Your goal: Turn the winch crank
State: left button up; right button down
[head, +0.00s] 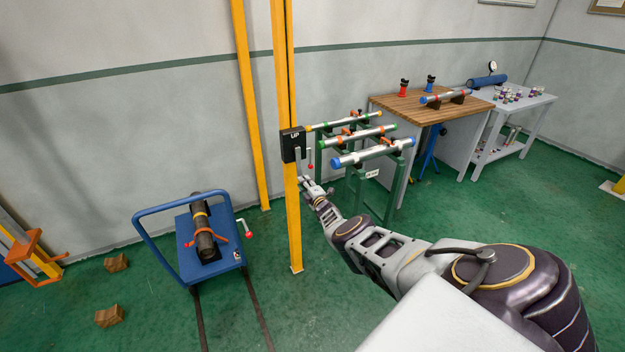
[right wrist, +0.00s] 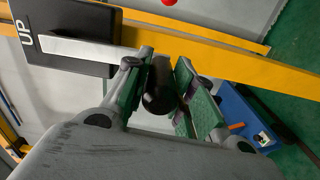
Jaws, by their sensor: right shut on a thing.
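The winch is a black box (head: 293,144) marked UP on a yellow post; the box also shows at upper left in the right wrist view (right wrist: 80,25). Its pale grey crank arm (right wrist: 88,49) runs from the box to a black handle grip (right wrist: 160,90). My right gripper (head: 306,182) is at the lower end of the crank, just below the box. In the right wrist view, its green-padded fingers (right wrist: 165,92) are shut around the black grip. The crank arm hangs roughly downward in the head view. My left gripper is not in view.
A blue cart (head: 188,247) carrying a dark pipe stands left of the post. A green rack (head: 362,185) with several pipes stands just right of the winch. A wooden-topped bench (head: 415,110) is beyond. A red-knobbed lever (head: 310,163) hangs close to my gripper.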

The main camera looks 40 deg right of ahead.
jog(key=shift+w+a+r+m+p, duration=0.1)
jog(key=shift+w+a+m+p, duration=0.2)
jog(key=shift+a, duration=0.5)
jog(key=shift+w+a+r+m+p, duration=0.1)
jog(key=shift+a+m+p, duration=0.2)
jog(key=shift+a, duration=0.55)
jog(key=shift+w+a+r+m+p, duration=0.15)
jog(key=shift+a+m+p, duration=0.2)
jog(key=shift+a, duration=0.45)
jog(key=c, duration=1.2)
grip_release()
jog(key=shift+o, duration=0.2)
jog(key=shift+d, duration=0.1)
